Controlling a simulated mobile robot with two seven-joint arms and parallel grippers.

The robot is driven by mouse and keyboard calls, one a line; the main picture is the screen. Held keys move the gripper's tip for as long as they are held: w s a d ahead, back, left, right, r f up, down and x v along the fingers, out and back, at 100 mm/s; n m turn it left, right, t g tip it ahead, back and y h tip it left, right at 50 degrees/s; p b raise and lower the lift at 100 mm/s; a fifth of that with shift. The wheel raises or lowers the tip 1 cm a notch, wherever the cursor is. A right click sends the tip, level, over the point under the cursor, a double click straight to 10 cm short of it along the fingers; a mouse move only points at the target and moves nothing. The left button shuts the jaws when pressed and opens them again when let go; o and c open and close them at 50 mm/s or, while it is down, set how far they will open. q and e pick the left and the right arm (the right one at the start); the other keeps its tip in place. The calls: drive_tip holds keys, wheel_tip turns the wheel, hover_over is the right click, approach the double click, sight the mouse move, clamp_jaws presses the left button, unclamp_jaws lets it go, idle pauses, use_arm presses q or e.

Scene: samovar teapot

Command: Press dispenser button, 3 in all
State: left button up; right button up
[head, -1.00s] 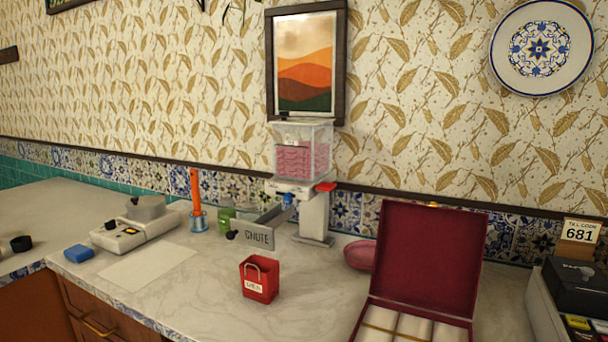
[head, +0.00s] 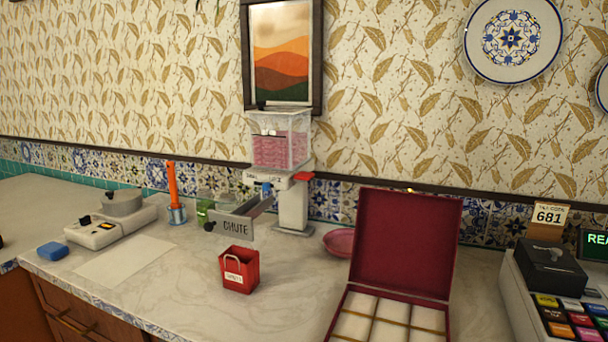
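The dispenser (head: 290,206) stands at the back of the counter, with a clear hopper (head: 281,140) of pink contents on top. A red piece (head: 302,176), which may be its button, sticks out at the right below the hopper. A blue part (head: 266,188) sits under the dispenser head. A grey chute (head: 236,228) marked CHUTE juts forward to the left. A small red bag (head: 239,270) with a white label stands upright on the counter in front of the chute. Neither of my grippers is in view.
An open dark red box (head: 405,245) with white compartments stands right of the bag. A pink dish (head: 339,241) is behind it. A till (head: 560,295) is at the right edge.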

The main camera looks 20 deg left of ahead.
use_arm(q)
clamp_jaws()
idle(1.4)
